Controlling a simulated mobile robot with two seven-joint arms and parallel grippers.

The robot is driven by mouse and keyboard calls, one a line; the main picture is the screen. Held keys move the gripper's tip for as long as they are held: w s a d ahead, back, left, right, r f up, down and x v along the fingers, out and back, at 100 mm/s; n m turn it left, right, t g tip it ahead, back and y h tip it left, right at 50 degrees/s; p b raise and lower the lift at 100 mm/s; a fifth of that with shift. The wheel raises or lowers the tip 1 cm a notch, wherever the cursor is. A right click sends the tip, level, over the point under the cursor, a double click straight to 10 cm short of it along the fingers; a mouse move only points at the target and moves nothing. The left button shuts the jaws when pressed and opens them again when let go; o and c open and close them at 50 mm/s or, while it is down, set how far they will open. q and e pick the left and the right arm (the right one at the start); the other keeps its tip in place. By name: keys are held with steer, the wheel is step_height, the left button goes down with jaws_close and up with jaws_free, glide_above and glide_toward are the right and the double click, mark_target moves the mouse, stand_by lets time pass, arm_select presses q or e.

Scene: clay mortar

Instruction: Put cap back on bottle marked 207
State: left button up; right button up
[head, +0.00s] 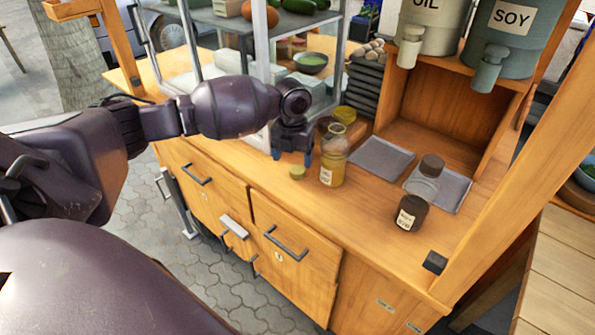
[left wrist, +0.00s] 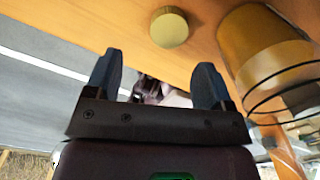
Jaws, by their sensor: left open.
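A glass bottle (head: 333,158) with yellow contents and a pale label stands upright and uncapped on the wooden counter; the label is too small to read. A round yellowish cap (head: 297,173) lies on the counter just left of the bottle, near the front edge. My left gripper (head: 292,158) is open and empty, with its fingers pointing down just behind and above the cap. In the left wrist view, the cap (left wrist: 169,27) shows beyond the fingertips of the left gripper (left wrist: 157,72), apart from them, and the bottle (left wrist: 262,50) is close on the right. My right gripper is not in view.
A metal-framed glass case (head: 270,70) stands close behind my left gripper. Right of the bottle are a grey tray (head: 382,158), a clear jar with a brown lid (head: 424,180) and a dark labelled jar (head: 410,213). Oil (head: 428,25) and soy (head: 505,30) dispensers stand above.

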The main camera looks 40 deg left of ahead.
mark_target(296, 171)
arm_select(q)
steer(key=shift+w+d+f, duration=0.1)
steer(key=shift+f, duration=0.45)
steer(key=f, duration=0.1)
steer(key=f+b, duration=0.1)
steer(key=f, duration=0.1)
steer(key=shift+w+d+f, duration=0.2)
steer(key=shift+w, duration=0.15)
steer(key=shift+f, duration=0.4)
steer(key=c, duration=0.9)
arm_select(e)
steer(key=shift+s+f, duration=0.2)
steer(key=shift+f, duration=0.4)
